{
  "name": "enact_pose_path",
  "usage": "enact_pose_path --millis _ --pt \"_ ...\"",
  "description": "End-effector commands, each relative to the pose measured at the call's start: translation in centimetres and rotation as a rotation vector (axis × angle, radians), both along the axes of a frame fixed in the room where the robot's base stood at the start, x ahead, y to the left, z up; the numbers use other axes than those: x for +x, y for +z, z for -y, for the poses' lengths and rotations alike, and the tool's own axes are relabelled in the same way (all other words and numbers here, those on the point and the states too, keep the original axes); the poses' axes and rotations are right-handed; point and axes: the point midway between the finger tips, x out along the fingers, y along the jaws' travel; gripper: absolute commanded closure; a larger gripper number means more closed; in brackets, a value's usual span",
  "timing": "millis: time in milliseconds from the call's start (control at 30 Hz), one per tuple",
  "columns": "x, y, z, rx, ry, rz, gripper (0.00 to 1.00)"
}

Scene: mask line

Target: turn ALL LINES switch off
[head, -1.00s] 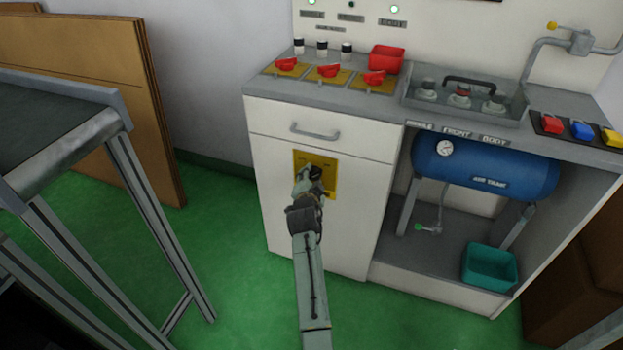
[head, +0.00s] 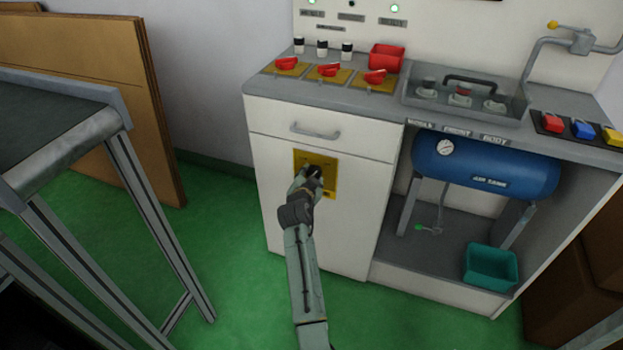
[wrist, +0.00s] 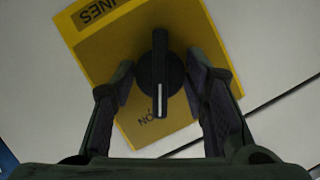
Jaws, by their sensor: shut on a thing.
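The ALL LINES switch is a black rotary knob (wrist: 160,75) with a white pointer line, on a yellow plate (wrist: 92,58) on the white cabinet front. In the wrist view the plate shows "LINES" and "ON", both upside down, and the white line points down toward "ON". My gripper (wrist: 160,88) has its fingers on either side of the knob and is shut on it. In the head view my gripper (head: 311,176) is in front of the yellow plate (head: 329,162) and hides the knob's face.
A drawer handle (head: 316,132) sticks out just above the plate. Red rotary switches (head: 329,71) sit on the countertop. A blue air tank (head: 485,168) is in the open bay at right. A metal-framed table (head: 70,125) stands at left, with green floor between.

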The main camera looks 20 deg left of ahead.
Motion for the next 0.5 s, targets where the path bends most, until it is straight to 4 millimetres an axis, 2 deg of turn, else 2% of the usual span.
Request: enact_pose_path --millis 500 --pt "0.01 -0.04 -0.38 -0.492 0.001 -0.015 0.87"
